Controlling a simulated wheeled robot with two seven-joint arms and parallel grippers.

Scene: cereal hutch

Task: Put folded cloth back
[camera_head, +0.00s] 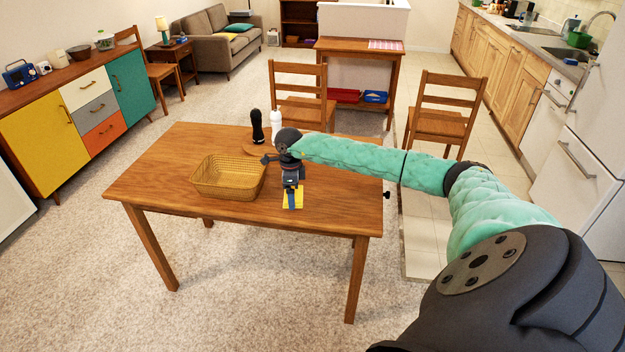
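A small yellow folded cloth (299,201) lies on or just above the wooden table (160,160), near its front edge and right of the wicker basket. My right gripper (291,197) points down over the cloth and covers its middle. The fingers are too small to tell whether they are open or shut, or whether they hold the cloth. The woven basket (226,190) stands left of the gripper, and its inside looks empty. My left gripper is out of view.
A black mill (257,128) and a white mill (276,124) stand on a round wooden board behind the basket. Chairs (300,100) stand at the far side. The table's left part and right front are clear. A coloured sideboard (75,125) is at the left.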

